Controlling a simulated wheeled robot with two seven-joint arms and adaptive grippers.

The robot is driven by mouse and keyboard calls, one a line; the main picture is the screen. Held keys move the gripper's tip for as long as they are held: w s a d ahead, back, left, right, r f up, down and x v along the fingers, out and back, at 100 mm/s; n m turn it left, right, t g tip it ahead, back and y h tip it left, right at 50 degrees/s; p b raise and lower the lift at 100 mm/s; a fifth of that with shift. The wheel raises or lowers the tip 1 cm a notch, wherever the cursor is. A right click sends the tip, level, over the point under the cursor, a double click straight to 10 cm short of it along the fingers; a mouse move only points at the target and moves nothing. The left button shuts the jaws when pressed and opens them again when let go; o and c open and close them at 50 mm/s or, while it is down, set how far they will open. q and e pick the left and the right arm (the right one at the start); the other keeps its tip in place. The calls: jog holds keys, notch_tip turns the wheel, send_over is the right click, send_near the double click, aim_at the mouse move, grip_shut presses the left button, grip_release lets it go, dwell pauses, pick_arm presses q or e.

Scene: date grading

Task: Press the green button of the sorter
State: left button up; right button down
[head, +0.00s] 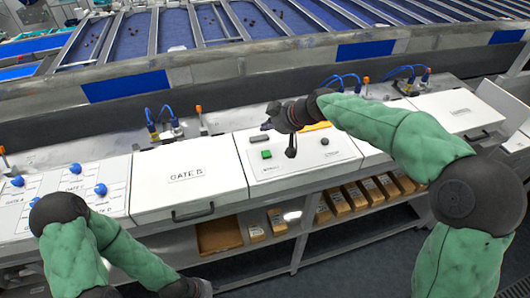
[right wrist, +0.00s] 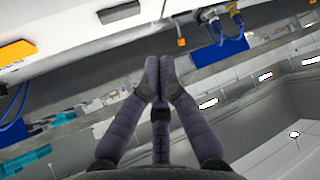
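The green button (head: 266,154) is a small square on the sloped white control panel (head: 318,158), in the middle of the head view. My right gripper (head: 268,123) is above the panel's back edge, behind the button and apart from it in the picture. In the right wrist view its two dark fingers (right wrist: 159,65) are together, with nothing seen between them. The button cannot be made out in the right wrist view. My left arm comes in at the lower left; its gripper is out of view.
A white GATE cover (head: 190,170) with a black handle lies left of the panel. Blue knobs (head: 100,189) stand farther left. A yellow-orange part (head: 314,126) is on the panel, near the right gripper. Blue hoses and fittings line the back.

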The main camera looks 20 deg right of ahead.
jog(key=f, duration=0.2)
jog(key=b, duration=0.5)
send_over(268, 155)
notch_tip(268, 155, down, 6)
jog(key=shift+r, duration=0.25)
jog(key=shift+f+b, duration=0.45)
jog(key=shift+f, duration=0.15)
dwell(0.6)
jog(key=shift+f+b, duration=0.4)
jog(key=shift+b, duration=0.35)
